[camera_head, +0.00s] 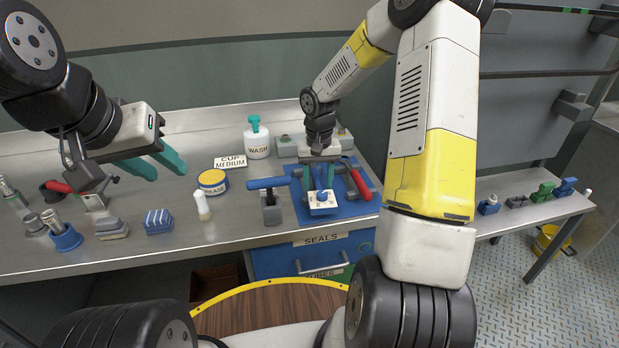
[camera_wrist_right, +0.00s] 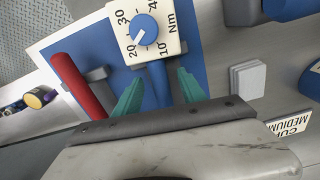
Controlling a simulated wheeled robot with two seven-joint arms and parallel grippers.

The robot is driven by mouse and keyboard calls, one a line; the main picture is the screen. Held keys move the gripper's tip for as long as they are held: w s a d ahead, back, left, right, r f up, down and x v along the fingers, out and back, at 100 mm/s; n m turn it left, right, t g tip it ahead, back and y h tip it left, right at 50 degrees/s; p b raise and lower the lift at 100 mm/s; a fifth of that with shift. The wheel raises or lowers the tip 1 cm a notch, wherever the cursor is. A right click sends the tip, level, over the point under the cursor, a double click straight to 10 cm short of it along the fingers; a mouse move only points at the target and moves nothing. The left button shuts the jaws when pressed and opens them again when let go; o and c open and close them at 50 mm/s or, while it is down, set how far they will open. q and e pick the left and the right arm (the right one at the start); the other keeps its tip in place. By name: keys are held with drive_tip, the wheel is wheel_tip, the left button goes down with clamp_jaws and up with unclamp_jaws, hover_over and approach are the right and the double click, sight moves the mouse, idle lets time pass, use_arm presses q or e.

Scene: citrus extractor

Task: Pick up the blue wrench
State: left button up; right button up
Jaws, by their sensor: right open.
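A blue wrench (camera_wrist_right: 156,82) shows in the right wrist view as a blue bar between the two green fingers of my right gripper (camera_wrist_right: 158,88). Its far end runs beneath the gripper and is hidden. A cream dial box with a blue knob (camera_wrist_right: 143,33) is just beyond the fingertips. In the head view my right gripper (camera_head: 320,180) points down over the blue mat (camera_head: 364,208), behind the dial box (camera_head: 322,203). Its fingers are apart, one on each side of the bar; contact cannot be told. My left gripper (camera_head: 153,166) is open and empty above the left of the bench.
A red-handled tool (camera_head: 356,179) lies right of my right gripper. A blue-handled tool on a grey stand (camera_head: 267,185) is to its left. The yellow grease tin (camera_head: 213,182), white bottle (camera_head: 203,206) and wash bottle (camera_head: 257,140) stand further left. The bench's front strip (camera_head: 180,255) is clear.

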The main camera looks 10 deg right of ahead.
clamp_jaws()
idle(1.4)
